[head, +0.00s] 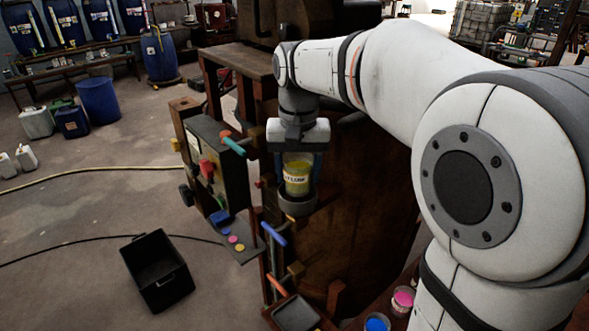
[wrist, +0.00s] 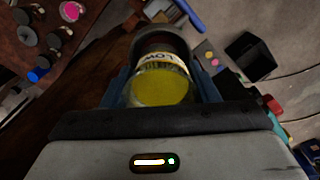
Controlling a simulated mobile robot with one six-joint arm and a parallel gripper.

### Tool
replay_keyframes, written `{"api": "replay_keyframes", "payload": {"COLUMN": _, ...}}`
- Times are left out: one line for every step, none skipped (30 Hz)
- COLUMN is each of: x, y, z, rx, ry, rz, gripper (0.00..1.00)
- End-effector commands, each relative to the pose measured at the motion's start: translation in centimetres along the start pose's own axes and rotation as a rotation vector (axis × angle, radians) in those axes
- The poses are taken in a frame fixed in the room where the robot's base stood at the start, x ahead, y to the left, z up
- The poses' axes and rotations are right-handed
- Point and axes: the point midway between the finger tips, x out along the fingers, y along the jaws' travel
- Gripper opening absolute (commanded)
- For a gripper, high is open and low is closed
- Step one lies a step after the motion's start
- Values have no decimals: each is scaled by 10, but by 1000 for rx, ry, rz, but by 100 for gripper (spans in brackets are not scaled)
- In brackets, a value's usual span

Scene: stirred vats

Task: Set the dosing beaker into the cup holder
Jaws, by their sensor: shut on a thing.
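The dosing beaker (head: 297,178) is clear with yellow contents and a white label. My gripper (head: 298,160) is shut on it and holds it upright, pointing down from above. The cup holder (head: 297,205), a grey ring on the front of the brown vat, is directly under the beaker. The beaker's base meets the holder's rim in the head view; I cannot tell how deep it sits. In the wrist view the beaker (wrist: 162,82) is between the blue fingers (wrist: 162,90), with the dark holder ring (wrist: 160,42) around its far end.
A control box (head: 218,165) with a red knob and a teal lever (head: 233,144) stands close left of my gripper. A blue-handled lever (head: 273,234) is below the holder. Pink (head: 403,297) and blue (head: 376,322) pots are lower right. A black crate (head: 157,271) lies on the floor.

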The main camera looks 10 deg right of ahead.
Motion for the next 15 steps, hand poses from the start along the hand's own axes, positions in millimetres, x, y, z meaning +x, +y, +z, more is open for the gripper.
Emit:
{"api": "replay_keyframes", "payload": {"x": 2, "y": 0, "z": 0, "rx": 0, "ry": 0, "rz": 0, "gripper": 27}}
{"api": "replay_keyframes", "payload": {"x": 2, "y": 0, "z": 0, "rx": 0, "ry": 0, "rz": 0, "gripper": 27}}
{"api": "replay_keyframes", "payload": {"x": 3, "y": 0, "z": 0, "rx": 0, "ry": 0, "rz": 0, "gripper": 27}}
{"api": "replay_keyframes", "payload": {"x": 4, "y": 0, "z": 0, "rx": 0, "ry": 0, "rz": 0, "gripper": 27}}
{"api": "replay_keyframes", "payload": {"x": 4, "y": 0, "z": 0, "rx": 0, "ry": 0, "rz": 0, "gripper": 27}}
{"api": "replay_keyframes", "payload": {"x": 5, "y": 0, "z": 0, "rx": -1, "ry": 1, "rz": 0, "gripper": 27}}
{"api": "replay_keyframes", "payload": {"x": 6, "y": 0, "z": 0, "rx": -1, "ry": 1, "rz": 0, "gripper": 27}}
{"api": "replay_keyframes", "payload": {"x": 6, "y": 0, "z": 0, "rx": -1, "ry": 1, "rz": 0, "gripper": 27}}
{"api": "replay_keyframes", "payload": {"x": 7, "y": 0, "z": 0, "rx": -1, "ry": 1, "rz": 0, "gripper": 27}}
{"api": "replay_keyframes", "payload": {"x": 8, "y": 0, "z": 0, "rx": -1, "ry": 1, "rz": 0, "gripper": 27}}
{"api": "replay_keyframes", "payload": {"x": 8, "y": 0, "z": 0, "rx": -1, "ry": 1, "rz": 0, "gripper": 27}}
{"api": "replay_keyframes", "payload": {"x": 9, "y": 0, "z": 0, "rx": -1, "ry": 1, "rz": 0, "gripper": 27}}
{"api": "replay_keyframes", "payload": {"x": 10, "y": 0, "z": 0, "rx": -1, "ry": 1, "rz": 0, "gripper": 27}}
{"api": "replay_keyframes", "payload": {"x": 10, "y": 0, "z": 0, "rx": -1, "ry": 1, "rz": 0, "gripper": 27}}
{"api": "replay_keyframes", "payload": {"x": 11, "y": 0, "z": 0, "rx": -1, "ry": 1, "rz": 0, "gripper": 27}}
